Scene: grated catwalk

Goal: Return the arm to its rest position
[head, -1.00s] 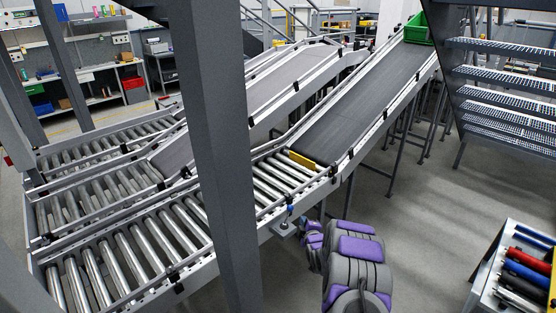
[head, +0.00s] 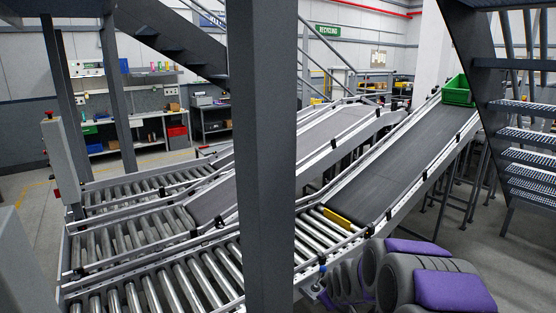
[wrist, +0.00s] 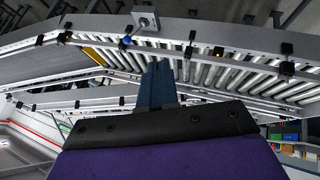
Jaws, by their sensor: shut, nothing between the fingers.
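My grey and purple arm (head: 430,285) is folded at the lower right of the head view, in front of the conveyor's near side. Its end is hidden behind its own links there. In the wrist view my gripper (wrist: 160,72) shows as two dark blue fingers pressed together, empty. The fingers point up the picture towards the roller conveyor's side rail. No object is held, and I cannot tell the exact gap to the rail.
The roller conveyor (head: 205,285) runs close in front, with a grey post (head: 262,160) before it. A belt (head: 400,160) with a yellow end strip (head: 344,219) rises to a green bin (head: 458,92). Metal stairs (head: 525,150) stand at right. Floor shows beneath the belt.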

